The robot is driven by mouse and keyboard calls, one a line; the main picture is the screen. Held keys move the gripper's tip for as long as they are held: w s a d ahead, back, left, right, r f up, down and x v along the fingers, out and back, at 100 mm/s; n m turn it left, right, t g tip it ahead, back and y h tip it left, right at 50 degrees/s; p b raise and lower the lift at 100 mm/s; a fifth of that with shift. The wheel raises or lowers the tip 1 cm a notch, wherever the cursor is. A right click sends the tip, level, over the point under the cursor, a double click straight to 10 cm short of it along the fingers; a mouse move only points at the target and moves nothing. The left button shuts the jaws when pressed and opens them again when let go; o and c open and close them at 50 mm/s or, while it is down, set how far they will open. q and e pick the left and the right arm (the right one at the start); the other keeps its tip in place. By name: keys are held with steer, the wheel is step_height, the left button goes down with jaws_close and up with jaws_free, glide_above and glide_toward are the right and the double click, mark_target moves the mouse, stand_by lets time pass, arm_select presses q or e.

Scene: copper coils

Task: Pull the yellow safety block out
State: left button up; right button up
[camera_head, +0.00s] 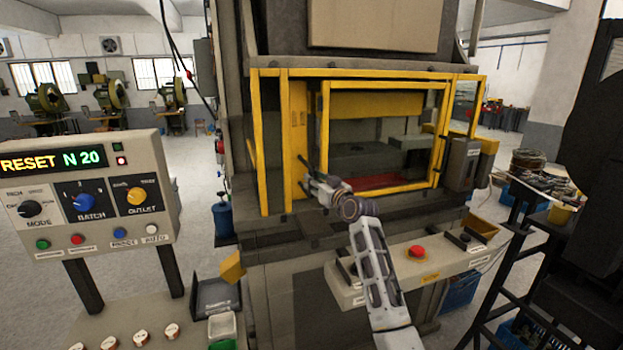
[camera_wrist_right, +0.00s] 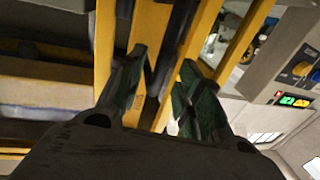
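A thick upright yellow block (camera_head: 299,130) stands just behind the left part of the press's yellow guard frame (camera_head: 266,145); I take it for the safety block. My right gripper (camera_head: 305,176) is in front of its lower part. In the right wrist view, the right gripper (camera_wrist_right: 162,88) has its two green-padded fingers apart. Yellow uprights (camera_wrist_right: 190,55) show between and beyond the fingers. I cannot tell whether either finger touches them. My left gripper is out of view.
The guard's framed window (camera_head: 385,85) is right of the block. A two-hand control bar (camera_head: 455,268) with a red button juts out below my right arm. A control panel (camera_head: 85,190) stands at left. A dark rack (camera_head: 525,265) stands at right.

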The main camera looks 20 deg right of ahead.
steer(key=shift+x, duration=1.4)
jaws_close()
